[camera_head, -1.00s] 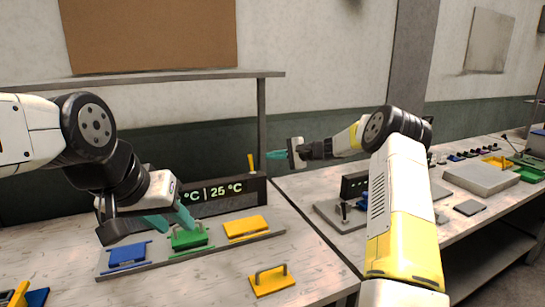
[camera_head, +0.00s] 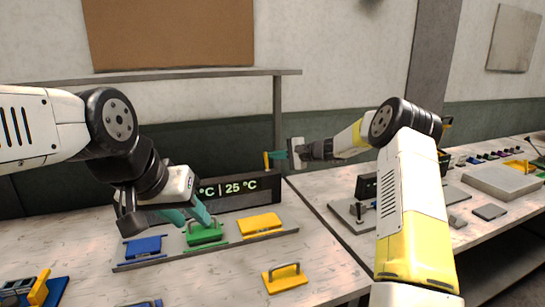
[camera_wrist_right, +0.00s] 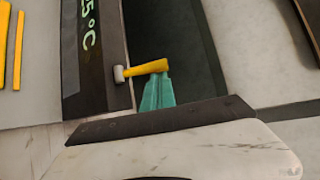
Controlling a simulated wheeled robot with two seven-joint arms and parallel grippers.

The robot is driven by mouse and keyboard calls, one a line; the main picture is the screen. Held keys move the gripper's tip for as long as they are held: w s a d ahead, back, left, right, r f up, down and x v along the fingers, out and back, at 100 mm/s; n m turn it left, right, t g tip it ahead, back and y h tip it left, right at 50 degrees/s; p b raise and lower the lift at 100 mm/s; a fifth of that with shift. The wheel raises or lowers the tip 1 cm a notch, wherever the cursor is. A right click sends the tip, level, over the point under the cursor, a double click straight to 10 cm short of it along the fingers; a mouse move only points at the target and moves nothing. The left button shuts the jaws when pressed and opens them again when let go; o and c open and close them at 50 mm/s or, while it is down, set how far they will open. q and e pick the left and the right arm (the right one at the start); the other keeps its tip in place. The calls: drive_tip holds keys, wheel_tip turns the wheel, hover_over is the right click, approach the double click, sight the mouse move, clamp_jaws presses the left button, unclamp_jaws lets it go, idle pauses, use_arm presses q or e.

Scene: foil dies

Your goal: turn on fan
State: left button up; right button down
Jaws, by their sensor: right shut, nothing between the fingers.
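No fan shows in these frames. The display box (camera_head: 238,196) reads 25 °C and stands at the back of the left table. A yellow lever (camera_head: 266,161) sticks up at its right end, and it also shows in the right wrist view (camera_wrist_right: 148,68). My right gripper (camera_head: 277,155) is shut and empty, with its teal fingertips (camera_wrist_right: 157,92) right at the lever; I cannot tell whether they touch. My left gripper (camera_head: 188,217) is open, its fingers spread above and beside the green die (camera_head: 205,234).
A grey rack (camera_head: 230,243) holds the blue die (camera_head: 143,246), green die and yellow die (camera_head: 261,224). Another yellow die (camera_head: 284,279) with a handle lies in front. A shelf (camera_head: 190,77) stands behind. The right table carries a grey plate (camera_head: 501,181) and small parts.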

drive_tip(key=shift+s+d+n+t+y, duration=0.15)
drive_tip(key=shift+s+n+t+y, duration=0.25)
drive_tip(key=shift+t+y, duration=0.1)
idle(0.4)
drive_tip(key=s+n+t+y, duration=0.1)
drive_tip(key=n+y, duration=0.1)
drive_tip(key=shift+s+d+t+y, duration=0.3)
drive_tip(key=shift+s+d+t, duration=0.05)
drive_tip(key=shift+s+t, duration=0.05)
drive_tip(key=shift+r+n, duration=0.15)
drive_tip(key=shift+n, duration=0.15)
drive_tip(key=v, duration=0.7)
drive_tip(key=shift+s+d, duration=0.25)
